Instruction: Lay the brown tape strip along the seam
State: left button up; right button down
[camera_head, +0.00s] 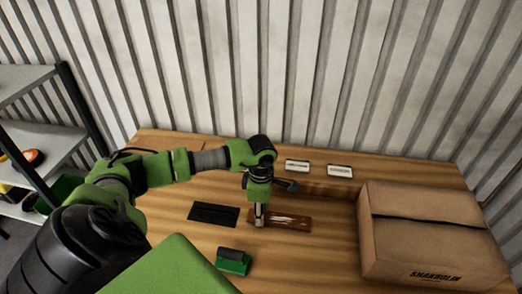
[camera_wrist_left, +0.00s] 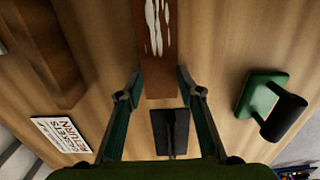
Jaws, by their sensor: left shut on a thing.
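The brown tape strip (camera_head: 289,222) lies on or just above the wooden table, with white streaks along its face. It also shows in the wrist view (camera_wrist_left: 158,70), with its near end between my fingers. My left gripper (camera_head: 259,222) points down at the strip's left end and is shut on it; the fingers (camera_wrist_left: 158,72) sit on either side of its edges. The closed cardboard box (camera_head: 429,254) stands at the right, and a dark seam (camera_head: 430,221) crosses its top. My right gripper is not in view.
A flat black piece (camera_head: 213,214) lies left of the strip. A green block with a black handle (camera_head: 233,262) stands nearer the front. Two white labels (camera_head: 297,165) (camera_head: 340,171) are at the back. Table between strip and box is clear.

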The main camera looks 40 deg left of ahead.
pick_arm(q)
jog(key=shift+f, duration=0.2)
jog(key=shift+f, duration=0.1)
jog(key=shift+f+b, duration=0.15)
jog(key=shift+b, duration=0.25)
jog(key=o, duration=1)
jog(key=shift+r, duration=0.2)
